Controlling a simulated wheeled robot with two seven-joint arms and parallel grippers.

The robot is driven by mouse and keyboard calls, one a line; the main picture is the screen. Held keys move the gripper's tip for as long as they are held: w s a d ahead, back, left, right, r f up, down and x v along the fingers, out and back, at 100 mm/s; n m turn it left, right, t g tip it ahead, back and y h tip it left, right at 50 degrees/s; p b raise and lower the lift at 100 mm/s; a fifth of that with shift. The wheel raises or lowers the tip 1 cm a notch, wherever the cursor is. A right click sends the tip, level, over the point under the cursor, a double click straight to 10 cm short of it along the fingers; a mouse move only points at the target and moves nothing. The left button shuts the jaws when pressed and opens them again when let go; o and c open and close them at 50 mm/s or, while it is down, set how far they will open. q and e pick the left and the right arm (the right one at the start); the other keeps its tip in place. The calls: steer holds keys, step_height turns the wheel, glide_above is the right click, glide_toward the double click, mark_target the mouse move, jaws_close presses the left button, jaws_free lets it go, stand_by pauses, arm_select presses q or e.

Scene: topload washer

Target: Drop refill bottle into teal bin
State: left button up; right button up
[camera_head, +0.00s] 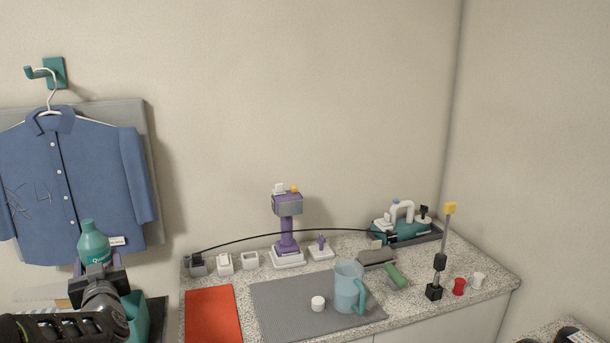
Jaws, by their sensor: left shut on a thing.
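The teal bin (137,318) shows just right of and below the gripper, partly hidden by my left arm. The bottle is held higher than the bin in the picture; I cannot tell whether it is right over the opening. My right gripper is not in view.
A blue shirt (75,180) hangs on the wall behind the bottle. To the right, a speckled counter (480,262) holds a red mat (212,315), a grey mat (285,300), a blue pitcher (347,287), a purple device (288,225) and a black cable (290,233).

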arm_select(q)
steer(key=shift+f+b, duration=0.4)
steer(key=shift+f, duration=0.7)
steer(key=o, duration=1.8)
steer(key=shift+s, duration=0.1)
steer(key=b+v, duration=0.1)
steer(key=v, duration=0.6)
steer(key=shift+s+d+b, duration=0.25)
steer(key=shift+b, duration=0.1)
